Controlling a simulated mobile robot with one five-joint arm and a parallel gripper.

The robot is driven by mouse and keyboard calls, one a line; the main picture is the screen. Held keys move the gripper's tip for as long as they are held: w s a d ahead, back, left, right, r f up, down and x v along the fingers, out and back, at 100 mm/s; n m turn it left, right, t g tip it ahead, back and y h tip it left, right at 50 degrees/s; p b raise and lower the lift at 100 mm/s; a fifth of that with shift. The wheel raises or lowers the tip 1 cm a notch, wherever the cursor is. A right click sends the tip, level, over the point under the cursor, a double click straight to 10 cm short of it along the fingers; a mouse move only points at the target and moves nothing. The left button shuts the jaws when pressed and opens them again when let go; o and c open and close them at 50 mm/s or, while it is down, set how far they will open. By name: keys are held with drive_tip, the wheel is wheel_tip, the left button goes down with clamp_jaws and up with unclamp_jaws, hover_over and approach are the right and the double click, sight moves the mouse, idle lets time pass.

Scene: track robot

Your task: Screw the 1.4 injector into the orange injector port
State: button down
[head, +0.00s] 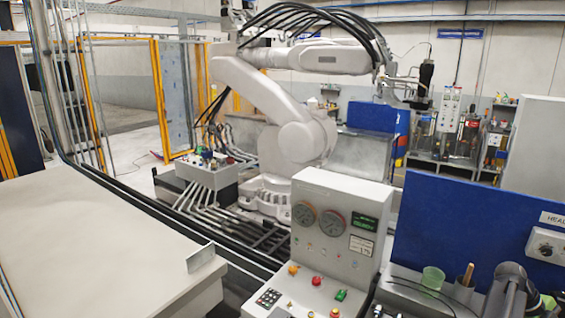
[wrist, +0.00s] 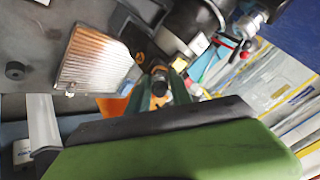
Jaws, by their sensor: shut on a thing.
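In the wrist view my gripper (wrist: 160,86) has its two greenish fingers shut on a small dark and brass-coloured piece, which looks like the injector (wrist: 160,80). No size marking on it can be read. An orange surface (wrist: 114,106) shows behind and left of the fingers, partly hidden by them. I cannot tell whether it belongs to the orange injector port, and no port opening is clear. I cannot tell whether the held piece touches anything. Neither injector nor port can be made out in the head view.
In the wrist view, a ribbed metal plate (wrist: 95,60) and black ring (wrist: 15,70) lie left; a large dark cylindrical part (wrist: 195,18) is close above the fingers. In the head view, a grey control console (head: 335,225), blue panel (head: 470,225) and green cup (head: 432,279) stand right; the pale left surface (head: 90,240) is mostly clear.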

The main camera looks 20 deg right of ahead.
drive_tip(key=m, duration=1)
drive_tip(key=c, duration=1.1)
unclamp_jaws()
drive_tip(key=shift+c, duration=0.9)
drive_tip(key=shift+r, duration=0.1)
